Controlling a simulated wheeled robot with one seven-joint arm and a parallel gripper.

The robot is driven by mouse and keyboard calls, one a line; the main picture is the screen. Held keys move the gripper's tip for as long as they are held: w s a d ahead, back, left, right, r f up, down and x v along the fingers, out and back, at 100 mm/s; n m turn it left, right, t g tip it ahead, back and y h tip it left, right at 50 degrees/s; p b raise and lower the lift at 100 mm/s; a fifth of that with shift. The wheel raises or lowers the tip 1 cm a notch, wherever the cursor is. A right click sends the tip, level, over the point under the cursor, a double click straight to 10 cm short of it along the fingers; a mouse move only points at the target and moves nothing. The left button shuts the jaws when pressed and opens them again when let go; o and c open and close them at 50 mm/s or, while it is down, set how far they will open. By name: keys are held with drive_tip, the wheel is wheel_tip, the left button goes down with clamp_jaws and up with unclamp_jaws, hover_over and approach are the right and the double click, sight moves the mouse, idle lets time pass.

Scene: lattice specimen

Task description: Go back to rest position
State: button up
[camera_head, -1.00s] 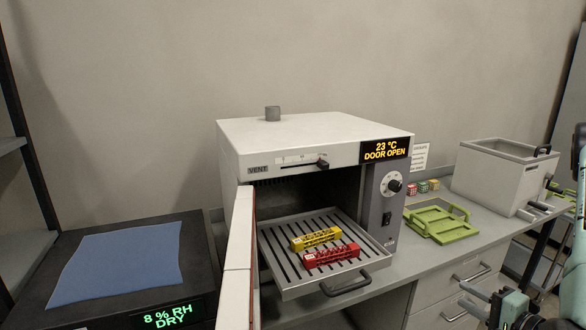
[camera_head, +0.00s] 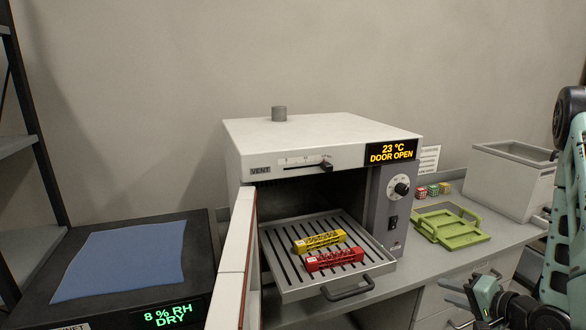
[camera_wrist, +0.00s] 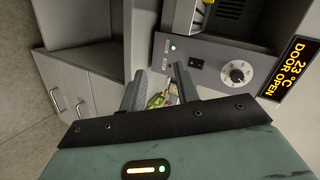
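My gripper (camera_head: 471,296) is at the lower right of the head view, in front of the bench drawers and to the right of the oven. In the wrist view its two fingers (camera_wrist: 160,88) stand apart with nothing held between them. The oven (camera_head: 320,140) has its door (camera_head: 236,260) open and its slotted rack (camera_head: 283,288) pulled out. A yellow lattice bar (camera_head: 320,242) and a red lattice bar (camera_head: 334,260) lie side by side on the rack. The oven's display (camera_head: 391,151) reads 23 °C, DOOR OPEN.
Green trays (camera_head: 450,228) lie on the bench right of the oven, with small coloured blocks (camera_head: 433,189) behind them. A grey open-topped bath (camera_head: 508,178) stands further right. At left, a blue cloth (camera_head: 120,260) covers a dark cabinet (camera_head: 30,310) whose display reads 8 % RH DRY.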

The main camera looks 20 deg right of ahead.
drive_tip(key=w+a+r+n+g, duration=0.3)
drive_tip(key=w+a+n+g, duration=0.2)
drive_tip(key=w+a+n, duration=0.45)
drive_tip(key=s+a+r+n+g, duration=0.1)
drive_tip(key=a+r, duration=0.1)
drive_tip(key=a, duration=0.4)
drive_tip(key=s+a+r+n+g, duration=0.1)
drive_tip(key=s+a+r+n, duration=0.1)
drive_tip(key=a, duration=0.4)
drive_tip(key=s+a+r+n+g+h, duration=0.1)
drive_tip(key=s+a+r+n+g, duration=0.25)
drive_tip(key=s+a, duration=0.55)
drive_tip(key=s+a+r+n+g, duration=0.3)
drive_tip(key=s+a+r+n, duration=0.2)
drive_tip(key=s+a, duration=0.45)
drive_tip(key=shift+t, duration=0.25)
drive_tip(key=f+b, duration=0.1)
drive_tip(key=s+d+f+b, duration=0.1)
drive_tip(key=f+b, duration=0.2)
drive_tip(key=shift+s+d+f, duration=0.35)
drive_tip(key=shift+s+d, duration=0.05)
